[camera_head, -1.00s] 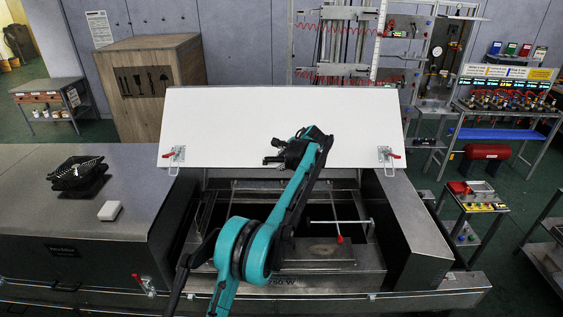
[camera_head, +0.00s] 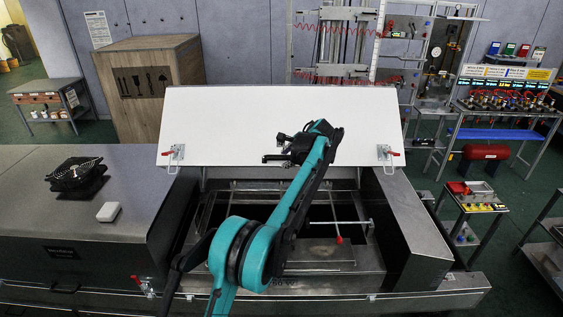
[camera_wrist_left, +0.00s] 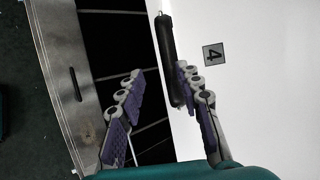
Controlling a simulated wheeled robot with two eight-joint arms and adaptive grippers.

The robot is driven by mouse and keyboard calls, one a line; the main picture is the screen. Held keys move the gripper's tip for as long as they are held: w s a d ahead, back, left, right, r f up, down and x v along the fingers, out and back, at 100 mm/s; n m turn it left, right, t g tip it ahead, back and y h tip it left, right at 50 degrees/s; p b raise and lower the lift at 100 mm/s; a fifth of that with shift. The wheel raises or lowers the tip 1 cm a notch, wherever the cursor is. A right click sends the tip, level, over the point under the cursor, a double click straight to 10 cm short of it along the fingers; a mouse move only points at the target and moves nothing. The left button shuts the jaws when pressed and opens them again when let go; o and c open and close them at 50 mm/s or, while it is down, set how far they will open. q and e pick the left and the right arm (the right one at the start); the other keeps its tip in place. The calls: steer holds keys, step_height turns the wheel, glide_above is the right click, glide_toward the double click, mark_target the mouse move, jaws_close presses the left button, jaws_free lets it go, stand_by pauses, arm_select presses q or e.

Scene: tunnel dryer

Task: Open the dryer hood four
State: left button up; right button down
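The dryer hood (camera_head: 235,122) is a white panel, raised and tilted back over the open dryer bay (camera_head: 300,230). My left gripper (camera_head: 277,148) is in front of the hood's white face. In the left wrist view its fingers (camera_wrist_left: 160,88) are apart, with the handle close to the right finger; I cannot tell whether they touch. My right gripper is not in view.
Red-handled latches sit at the hood's lower left (camera_head: 174,155) and right (camera_head: 388,155) corners. A black fan-like item (camera_head: 77,174) and a small white block (camera_head: 109,211) lie on the metal top at left. A wooden crate (camera_head: 150,85) stands behind.

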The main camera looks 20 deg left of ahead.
arm_select(q)
steer(key=v, duration=0.6)
steer(key=shift+r, duration=0.2)
steer(key=shift+s+d, duration=0.2)
steer(key=shift+s, duration=0.05)
